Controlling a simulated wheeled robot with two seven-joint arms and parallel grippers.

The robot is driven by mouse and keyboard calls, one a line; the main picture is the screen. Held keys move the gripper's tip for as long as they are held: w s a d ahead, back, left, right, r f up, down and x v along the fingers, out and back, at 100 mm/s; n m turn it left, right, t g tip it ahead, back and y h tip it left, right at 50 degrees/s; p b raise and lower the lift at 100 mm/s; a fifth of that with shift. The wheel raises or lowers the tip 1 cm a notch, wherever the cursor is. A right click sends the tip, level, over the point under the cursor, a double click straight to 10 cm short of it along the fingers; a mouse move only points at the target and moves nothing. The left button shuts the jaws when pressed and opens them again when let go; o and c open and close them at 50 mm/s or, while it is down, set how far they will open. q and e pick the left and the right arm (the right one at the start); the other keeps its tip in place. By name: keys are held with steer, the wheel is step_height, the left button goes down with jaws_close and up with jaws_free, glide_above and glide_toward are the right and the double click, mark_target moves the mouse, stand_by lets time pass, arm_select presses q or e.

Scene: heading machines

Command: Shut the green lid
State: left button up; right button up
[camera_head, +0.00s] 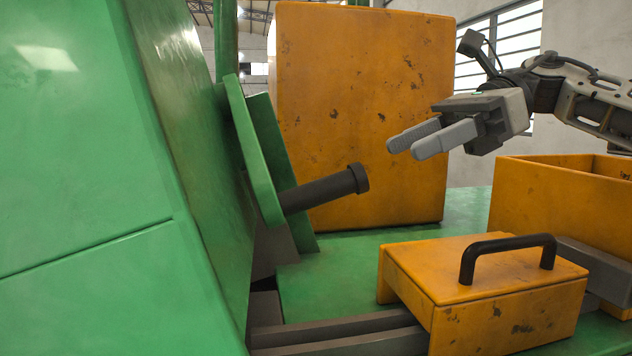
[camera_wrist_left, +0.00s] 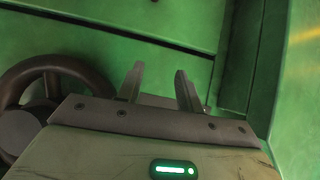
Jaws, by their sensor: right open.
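Large green panels (camera_head: 80,130) of the machine fill the left of the head view, with a tilted green side (camera_head: 185,130). A narrower slanted green plate (camera_head: 252,150) beside them has a dark rod (camera_head: 322,192) sticking out to the right. I cannot tell for sure which green part is the lid. My right gripper (camera_head: 416,147) is open and empty, above and right of the rod's end, touching nothing. My left gripper (camera_wrist_left: 159,82) shows in the left wrist view, its fingers apart and empty, in front of a green surface (camera_wrist_left: 100,62). It is out of the head view.
A tall orange block (camera_head: 365,110) stands behind the rod. An orange box with a black handle (camera_head: 507,255) sits over grey rails (camera_head: 340,332) at the front, and an open orange bin (camera_head: 545,200) is at right. A dark handwheel (camera_wrist_left: 60,70) shows beside my left gripper.

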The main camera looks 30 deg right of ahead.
mark_target(321, 186)
steer(key=p+x, duration=0.1)
steer(key=x, duration=0.5)
steer(key=p+x, duration=0.1)
steer(key=x, duration=0.5)
steer(key=shift+w+a+f, duration=0.15)
steer(key=shift+w+a, duration=0.1)
steer(key=shift+w, duration=0.05)
arm_select(q)
steer(key=shift+w+a+r, duration=0.25)
steer(key=shift+r, duration=0.3)
